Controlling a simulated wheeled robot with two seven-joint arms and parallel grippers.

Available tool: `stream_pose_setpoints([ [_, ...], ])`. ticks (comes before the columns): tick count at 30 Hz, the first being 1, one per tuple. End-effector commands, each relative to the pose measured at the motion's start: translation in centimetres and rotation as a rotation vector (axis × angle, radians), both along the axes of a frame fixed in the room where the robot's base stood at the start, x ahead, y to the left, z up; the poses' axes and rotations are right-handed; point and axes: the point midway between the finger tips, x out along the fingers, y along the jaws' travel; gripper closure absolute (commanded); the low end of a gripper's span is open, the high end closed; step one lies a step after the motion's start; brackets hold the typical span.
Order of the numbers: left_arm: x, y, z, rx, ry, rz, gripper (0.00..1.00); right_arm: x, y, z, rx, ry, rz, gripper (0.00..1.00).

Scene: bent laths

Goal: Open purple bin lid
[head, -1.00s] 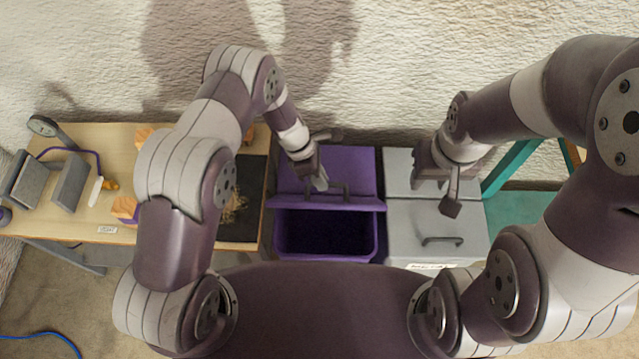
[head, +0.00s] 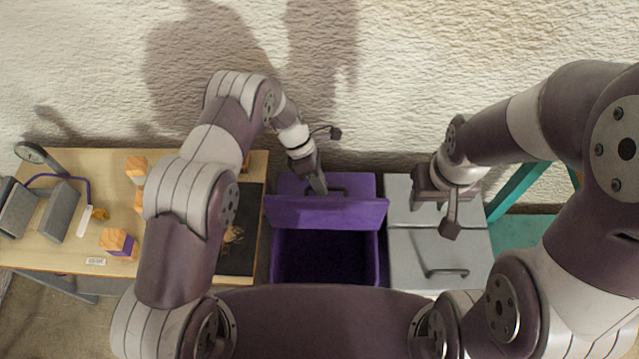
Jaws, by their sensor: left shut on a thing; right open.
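The purple bin (head: 325,262) stands in the middle, and its dark inside shows through the front opening. Its purple lid (head: 330,212) is tilted up at the back of the opening, with a dark handle (head: 340,190) behind its upper edge. My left gripper (head: 319,186) is at the lid's handle and shut on it; the fingertips are partly hidden. My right gripper (head: 446,212) is open and empty above the grey bin to the right.
The grey bin (head: 410,242) with a closed lid and handle stands right beside the purple bin. A wooden table (head: 60,250) at left holds wood-and-purple blocks (head: 119,243), grey blocks and a dark mat. A rough wall rises behind.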

Motion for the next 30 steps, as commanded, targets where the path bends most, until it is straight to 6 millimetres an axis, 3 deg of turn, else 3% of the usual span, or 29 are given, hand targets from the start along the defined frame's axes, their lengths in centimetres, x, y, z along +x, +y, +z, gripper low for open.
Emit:
stream_pose_setpoints([
  [8,-0.6,0.2,-0.6,0.006,0.015,-0.001,1.0,0.0,0.0,-0.1,0.0,0.0,0.0,0.57],
  [9,-0.6,0.2,-0.6,0.006,0.015,-0.001,0.76,0.0,0.0,-0.1,0.0,0.0,0.0,0.57],
  [11,-0.6,0.2,-0.6,0.005,0.014,0.0,0.6,0.0,0.0,-0.1,0.0,0.0,0.0,0.57],
  [20,-0.2,0.1,-0.1,0.002,0.005,-0.001,0.6,0.0,0.0,-0.1,0.0,0.0,0.0,0.57],
  [25,0.6,1.0,1.7,0.001,0.003,0.001,0.6,0.0,0.0,-0.4,0.0,0.0,0.0,0.57],
  [30,1.4,2.0,4.8,0.003,0.01,0.002,0.6,0.0,0.0,2.8,0.0,-0.001,0.0,0.57],
])
